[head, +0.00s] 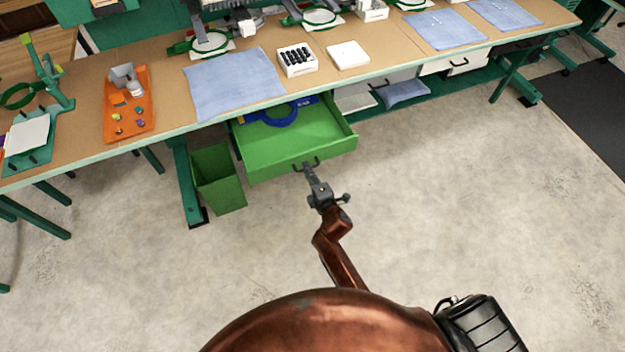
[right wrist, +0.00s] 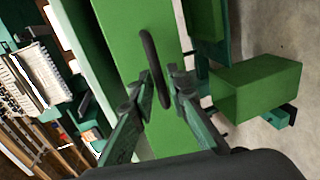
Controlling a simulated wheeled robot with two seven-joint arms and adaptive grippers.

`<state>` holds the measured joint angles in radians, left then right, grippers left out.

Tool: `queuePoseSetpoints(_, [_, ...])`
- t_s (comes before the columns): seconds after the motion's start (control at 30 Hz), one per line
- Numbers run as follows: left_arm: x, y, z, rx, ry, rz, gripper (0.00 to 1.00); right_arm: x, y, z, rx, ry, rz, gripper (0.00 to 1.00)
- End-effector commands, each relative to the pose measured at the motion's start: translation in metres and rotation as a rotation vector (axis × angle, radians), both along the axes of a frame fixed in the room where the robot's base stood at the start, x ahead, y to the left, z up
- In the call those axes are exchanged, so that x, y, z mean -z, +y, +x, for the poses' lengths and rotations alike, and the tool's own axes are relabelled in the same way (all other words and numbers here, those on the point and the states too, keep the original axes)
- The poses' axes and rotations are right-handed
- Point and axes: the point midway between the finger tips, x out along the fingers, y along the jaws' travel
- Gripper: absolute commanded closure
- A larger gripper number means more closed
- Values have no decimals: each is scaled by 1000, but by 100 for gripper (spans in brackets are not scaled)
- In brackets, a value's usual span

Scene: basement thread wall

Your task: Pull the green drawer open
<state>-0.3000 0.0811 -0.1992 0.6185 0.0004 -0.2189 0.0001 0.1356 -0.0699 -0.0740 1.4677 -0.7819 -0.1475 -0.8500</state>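The green drawer (head: 300,150) stands pulled out from under the long workbench, its inside showing. A blue hoop (head: 277,115) and other blue items lie at its back. The dark bow handle (head: 316,162) is on the drawer's front; it crosses between my fingers in the right wrist view (right wrist: 149,52). My right gripper (head: 309,168) reaches the handle from the front, and its fingers (right wrist: 161,82) close in on both sides of the bar. Exact finger contact is hard to see. My left gripper is not in view.
A green bin (head: 218,180) stands on the floor just left of the drawer, beside a bench leg. The bench top (head: 170,75) holds blue cloths (head: 235,83), an orange tray (head: 129,103) and a white box with dark pegs (head: 297,60). The floor before the drawer is clear.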

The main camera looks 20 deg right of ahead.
Motion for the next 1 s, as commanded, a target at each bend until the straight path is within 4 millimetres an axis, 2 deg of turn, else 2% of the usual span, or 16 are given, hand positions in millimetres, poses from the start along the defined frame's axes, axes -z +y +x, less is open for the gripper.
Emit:
queuePoseSetpoints(0.3, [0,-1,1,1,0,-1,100,-13,-1,-64,-1,2,0,85])
queuePoseSetpoints(0.5, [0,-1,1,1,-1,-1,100,-19,-1,-95,-1,2,1,85])
queuePoseSetpoints(0.7, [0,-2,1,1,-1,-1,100,-23,-2,-106,-1,0,0,85])
queuePoseSetpoints(1.0, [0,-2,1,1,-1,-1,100,-23,-2,-106,-1,0,0,85])
